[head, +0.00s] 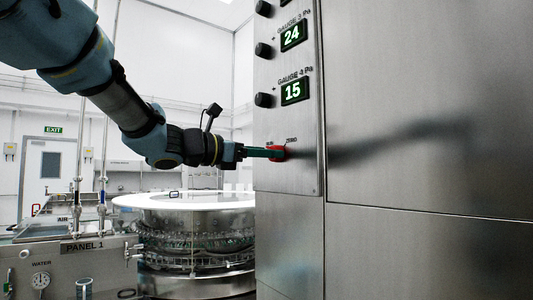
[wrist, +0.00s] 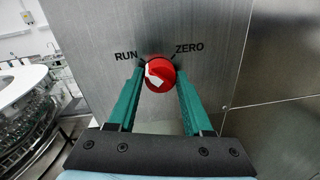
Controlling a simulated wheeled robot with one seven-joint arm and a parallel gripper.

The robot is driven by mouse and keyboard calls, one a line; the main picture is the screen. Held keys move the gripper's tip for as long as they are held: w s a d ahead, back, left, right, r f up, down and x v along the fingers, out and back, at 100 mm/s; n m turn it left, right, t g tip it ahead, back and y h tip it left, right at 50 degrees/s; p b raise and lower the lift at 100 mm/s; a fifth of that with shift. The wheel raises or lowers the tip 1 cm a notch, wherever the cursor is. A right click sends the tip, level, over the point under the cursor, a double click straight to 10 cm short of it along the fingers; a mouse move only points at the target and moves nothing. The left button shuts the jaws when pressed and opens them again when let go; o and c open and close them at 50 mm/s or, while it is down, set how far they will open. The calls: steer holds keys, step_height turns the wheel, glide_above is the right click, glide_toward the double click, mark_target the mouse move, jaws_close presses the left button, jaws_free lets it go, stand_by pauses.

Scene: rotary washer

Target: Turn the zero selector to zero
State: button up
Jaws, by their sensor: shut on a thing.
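The zero selector is a red round knob (wrist: 161,72) on a brushed steel panel, between the printed words RUN at left and ZERO at right. Its white mark lies on the left side of the knob, toward RUN. My gripper (wrist: 160,78) has one green finger on each side of the knob and is shut on it. In the head view my gripper (head: 268,153) reaches in from the left, and the red knob (head: 279,154) shows at its fingertips, partly hidden by them.
Above the selector are black knobs (head: 264,100) and green gauge displays reading 24 (head: 292,36) and 15 (head: 294,91). A round washer with a white ring top (head: 185,200) stands below my arm. A panel marked PANEL 1 (head: 84,247) is at lower left.

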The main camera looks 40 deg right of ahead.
jaws_close()
steer(key=shift+f+b, duration=0.15)
steer(key=shift+b, duration=0.5)
steer(key=shift+s+m+t+y+b, duration=0.15)
steer(key=shift+m+t+b, duration=0.25)
steer(key=shift+m+b, duration=4.4)
steer(key=shift+s+m+t+y+b, duration=0.15)
steer(key=shift+m+t+b, duration=0.25)
steer(key=shift+m+b, duration=4.4)
steer(key=shift+n+b, duration=1)
steer(key=shift+b, duration=0.2)
steer(key=o, duration=1.2)
jaws_free()
